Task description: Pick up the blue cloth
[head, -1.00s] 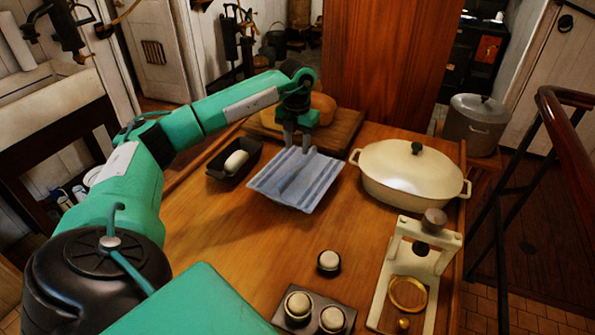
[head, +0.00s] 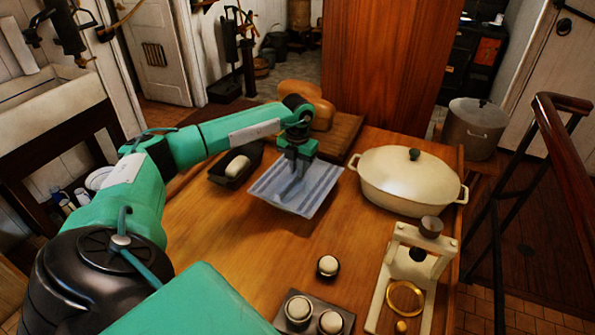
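My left gripper (head: 296,170) points down over the far half of the cloth. My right gripper is out of view.
A black dish (head: 220,173) with a white bar stands left of the cloth. A lidded cream casserole (head: 404,192) is to the right. Behind is a wooden board (head: 345,131) with a loaf (head: 301,96).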

